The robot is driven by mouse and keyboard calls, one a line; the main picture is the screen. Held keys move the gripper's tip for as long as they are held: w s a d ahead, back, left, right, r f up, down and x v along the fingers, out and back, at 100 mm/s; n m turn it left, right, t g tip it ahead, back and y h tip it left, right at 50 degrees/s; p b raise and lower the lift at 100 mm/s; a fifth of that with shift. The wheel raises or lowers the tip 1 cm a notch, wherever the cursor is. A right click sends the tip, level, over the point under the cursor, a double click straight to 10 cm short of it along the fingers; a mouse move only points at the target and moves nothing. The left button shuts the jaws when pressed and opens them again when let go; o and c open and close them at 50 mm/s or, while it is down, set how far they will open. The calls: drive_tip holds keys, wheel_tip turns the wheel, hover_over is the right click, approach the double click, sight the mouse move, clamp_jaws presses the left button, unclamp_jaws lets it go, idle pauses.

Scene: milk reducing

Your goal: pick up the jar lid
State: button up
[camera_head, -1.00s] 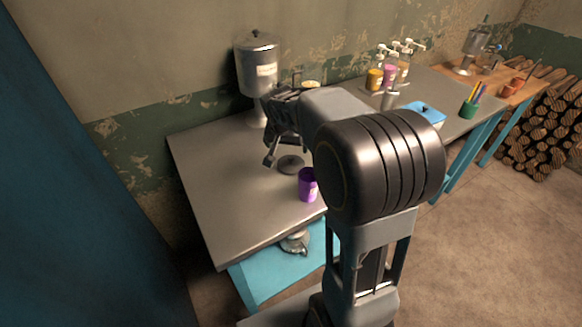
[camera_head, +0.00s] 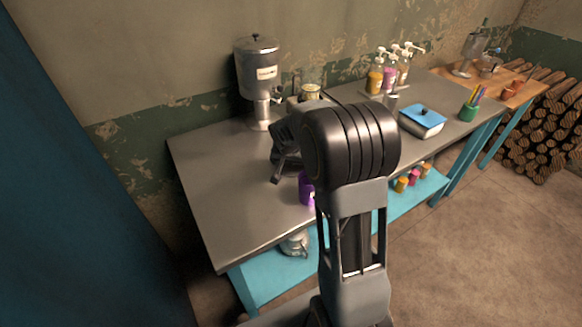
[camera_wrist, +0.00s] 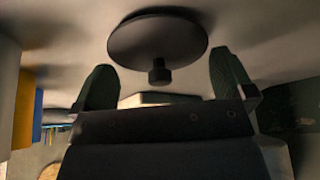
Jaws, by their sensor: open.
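The jar lid (camera_wrist: 157,38) is a dark round disc with a short knob, lying on the metal table in the wrist view. My gripper (camera_wrist: 163,80) is open, with one finger to each side of the knob. The disc lies beyond the fingertips, and I see no finger touching it. In the head view my gripper (camera_head: 279,170) hangs low over the table, and the lid is hidden behind it and the arm. A purple jar (camera_head: 306,190) stands just to the right and nearer, partly covered by my arm.
A metal dispenser (camera_head: 257,75) stands at the back wall. A small yellowish jar (camera_head: 311,91) is behind my arm. Pump bottles (camera_head: 375,80) and a blue-topped box (camera_head: 422,120) are farther right. The table's left part (camera_head: 212,185) is clear.

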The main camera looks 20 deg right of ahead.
drive_tip(key=c, duration=0.8)
drive_tip(key=shift+s, duration=0.1)
drive_tip(key=shift+c, duration=1.2)
drive_tip(key=shift+f, duration=0.1)
